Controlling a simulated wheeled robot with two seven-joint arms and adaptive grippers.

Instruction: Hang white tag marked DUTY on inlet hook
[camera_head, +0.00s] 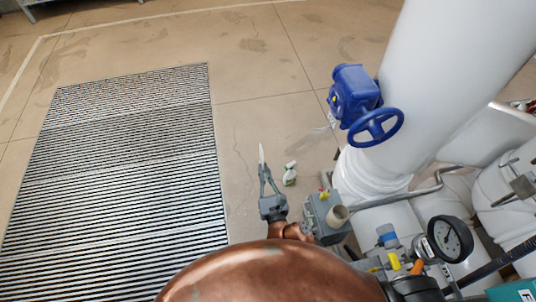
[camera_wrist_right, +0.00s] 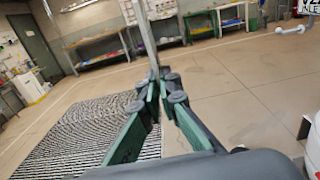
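My right gripper (camera_head: 264,172) reaches up from the bottom middle of the head view. Its fingers are closed together at the tips in the right wrist view (camera_wrist_right: 161,85). A thin pale strip (camera_wrist_right: 147,38) stands up from between them; it also shows as a white sliver (camera_head: 262,153) in the head view. It looks like the white tag seen edge-on; no lettering is readable. A blue valve (camera_head: 354,94) with a round handwheel (camera_head: 375,127) sits on the thick white pipe, right of my gripper and apart from it. I cannot make out the inlet hook. My left gripper is not in view.
A grey box (camera_head: 323,216), a pressure gauge (camera_head: 450,239) and thin pipework lie close on the right. A small white and green item (camera_head: 290,173) shows beside my gripper. The floor grating (camera_head: 125,165) and open floor are on the left. Benches (camera_wrist_right: 160,35) stand far back.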

